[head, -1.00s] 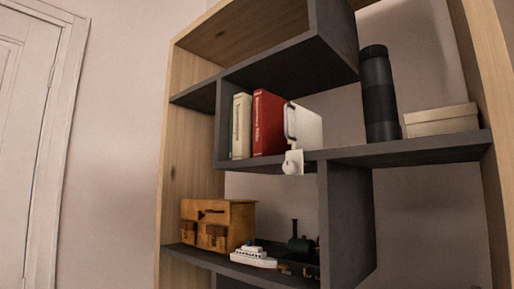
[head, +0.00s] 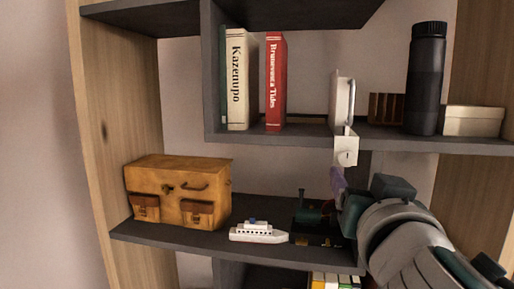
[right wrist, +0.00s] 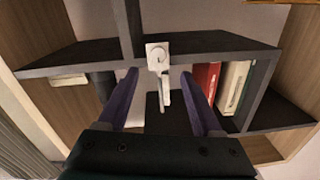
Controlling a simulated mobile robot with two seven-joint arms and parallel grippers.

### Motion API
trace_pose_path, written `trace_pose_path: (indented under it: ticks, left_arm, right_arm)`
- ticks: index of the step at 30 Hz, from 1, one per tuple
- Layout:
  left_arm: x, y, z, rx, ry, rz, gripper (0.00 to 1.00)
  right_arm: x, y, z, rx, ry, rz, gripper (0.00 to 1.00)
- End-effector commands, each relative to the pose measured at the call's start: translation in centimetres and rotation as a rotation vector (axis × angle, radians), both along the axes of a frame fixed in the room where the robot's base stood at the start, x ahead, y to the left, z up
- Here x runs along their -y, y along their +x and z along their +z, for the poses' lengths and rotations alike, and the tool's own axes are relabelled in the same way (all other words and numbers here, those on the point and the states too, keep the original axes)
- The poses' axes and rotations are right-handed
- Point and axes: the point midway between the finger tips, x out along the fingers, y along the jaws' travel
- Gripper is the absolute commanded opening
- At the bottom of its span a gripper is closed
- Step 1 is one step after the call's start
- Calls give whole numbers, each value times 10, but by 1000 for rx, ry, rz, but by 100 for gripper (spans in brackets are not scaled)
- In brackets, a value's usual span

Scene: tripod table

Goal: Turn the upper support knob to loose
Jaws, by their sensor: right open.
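A white bracket (head: 345,149) sits at the front edge of the upper shelf, with a small knob-like mark on its face. A white upright panel (head: 341,100) stands above it. In the right wrist view, the white knob piece (right wrist: 157,56) shows between and just beyond my fingertips, with a thin white part extending below it. My right gripper (head: 338,172) is just below the bracket, and its purple fingers also show in the right wrist view (right wrist: 159,73). The fingers are open and appear apart from the knob. Which way the knob is turned cannot be told. My left gripper is out of view.
A tan case (head: 180,190), a toy ship (head: 258,232) and a dark toy train (head: 313,213) stand on the lower shelf beside my right arm.

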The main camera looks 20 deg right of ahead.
Motion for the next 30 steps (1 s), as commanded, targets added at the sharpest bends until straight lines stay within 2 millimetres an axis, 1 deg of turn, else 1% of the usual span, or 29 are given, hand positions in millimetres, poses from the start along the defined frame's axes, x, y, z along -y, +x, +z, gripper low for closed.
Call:
trace_pose_path:
  ticks: [3, 8, 12, 15, 21, 30]
  left_arm:
    - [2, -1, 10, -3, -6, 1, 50]
    - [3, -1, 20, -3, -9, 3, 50]
    - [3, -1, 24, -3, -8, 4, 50]
    - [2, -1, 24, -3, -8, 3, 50]
    - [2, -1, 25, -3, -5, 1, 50]
    - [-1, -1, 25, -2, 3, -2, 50]
  right_arm:
    - [9, 15, 4, 0, -4, -1, 67]
    - [23, 40, 4, -1, -4, -3, 67]
    - [33, 59, 3, -2, -2, -2, 67]
    - [38, 69, 1, -2, -1, -2, 67]
    - [44, 79, 0, -1, -1, -3, 67]
    - [45, 80, -1, -2, 0, -3, 66]
